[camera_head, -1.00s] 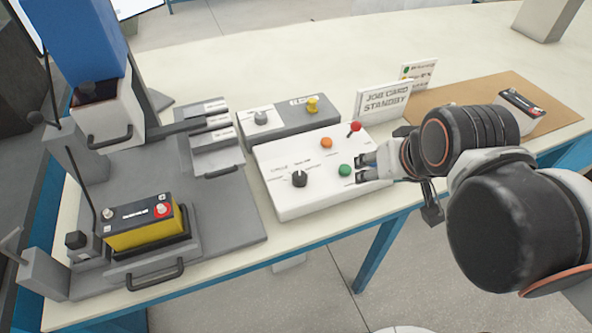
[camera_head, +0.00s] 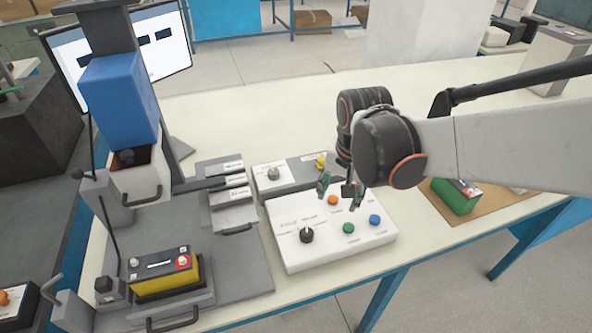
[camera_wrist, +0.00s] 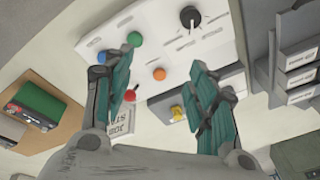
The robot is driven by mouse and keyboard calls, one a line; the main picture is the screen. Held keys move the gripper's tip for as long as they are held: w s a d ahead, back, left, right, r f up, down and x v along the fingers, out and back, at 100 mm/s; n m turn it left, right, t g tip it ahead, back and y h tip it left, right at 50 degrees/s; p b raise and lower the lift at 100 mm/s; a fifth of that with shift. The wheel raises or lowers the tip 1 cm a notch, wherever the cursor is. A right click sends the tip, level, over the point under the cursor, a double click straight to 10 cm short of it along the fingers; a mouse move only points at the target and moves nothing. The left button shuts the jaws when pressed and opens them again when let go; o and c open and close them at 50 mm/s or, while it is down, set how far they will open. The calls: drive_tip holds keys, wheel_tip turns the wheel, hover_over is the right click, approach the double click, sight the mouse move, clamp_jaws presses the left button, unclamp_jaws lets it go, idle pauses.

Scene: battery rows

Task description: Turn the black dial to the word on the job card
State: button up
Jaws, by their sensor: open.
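The black dial (camera_head: 306,235) sits on the white sloped control panel (camera_head: 290,255), left of its buttons. A light mark shows near the dial's top; the words around it are too small to read for certain. In the wrist view the dial (camera_wrist: 190,17) is at the top, beyond the right finger. My gripper (camera_head: 340,192) is open and empty above the panel's back edge, behind and right of the dial. Its two green-padded fingers show in the wrist view (camera_wrist: 163,82).
A grey box with a yellow knob (camera_head: 321,161) stands behind. A yellow battery (camera_head: 165,271) sits in the fixture at left; a green one (camera_head: 455,198) lies right.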

sight(307, 232)
drive_tip(key=w+a+f+m+g+p, duration=0.1)
drive_tip(key=a+f+g+p, duration=0.1)
drive_tip(key=a+f, duration=0.35)
drive_tip(key=f+b, duration=0.1)
drive_tip(key=f, duration=0.2)
drive_tip(key=a+f+b, duration=0.1)
drive_tip(key=f+b, duration=0.1)
drive_tip(key=f, duration=0.2)
drive_tip(key=f+b, duration=0.1)
drive_tip(key=f, duration=0.3)
drive_tip(key=shift+w+a+b, duration=0.2)
drive_tip(key=shift+w+b, duration=0.05)
drive_tip(key=shift+b, duration=0.05)
drive_tip(key=c, duration=1)
